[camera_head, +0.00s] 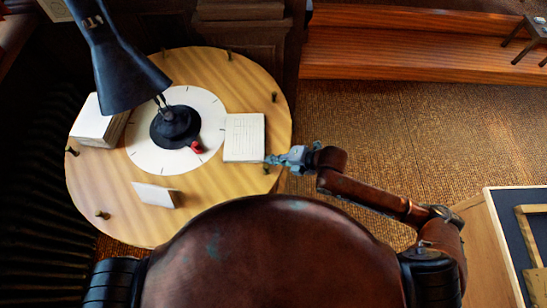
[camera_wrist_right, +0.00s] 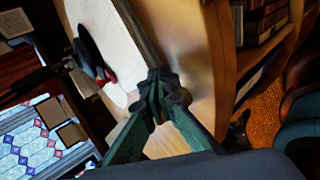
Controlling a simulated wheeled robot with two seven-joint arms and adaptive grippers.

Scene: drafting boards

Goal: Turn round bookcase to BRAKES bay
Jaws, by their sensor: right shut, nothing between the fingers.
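The round bookcase (camera_head: 245,90) has a pale wooden top with several small pegs around its rim. A white dial (camera_head: 143,150) with tick marks lies at its centre, with a small red marker (camera_head: 196,147) by the lamp base. My right gripper (camera_head: 272,160) is shut and empty at the top's right edge, close to a rim peg (camera_head: 267,170); I cannot tell if they touch. In the right wrist view the shut fingers (camera_wrist_right: 157,85) are in front of the top (camera_wrist_right: 195,55), with shelved books (camera_wrist_right: 265,20) beyond its edge. I see no readable BRAKES label. My left gripper is not in view.
A black desk lamp (camera_head: 125,70) rises over the dial. White card stacks stand at right (camera_head: 244,137) and left (camera_head: 97,125), and a folded card (camera_head: 154,195) stands in front. A drafting board (camera_head: 510,220) is at lower right.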

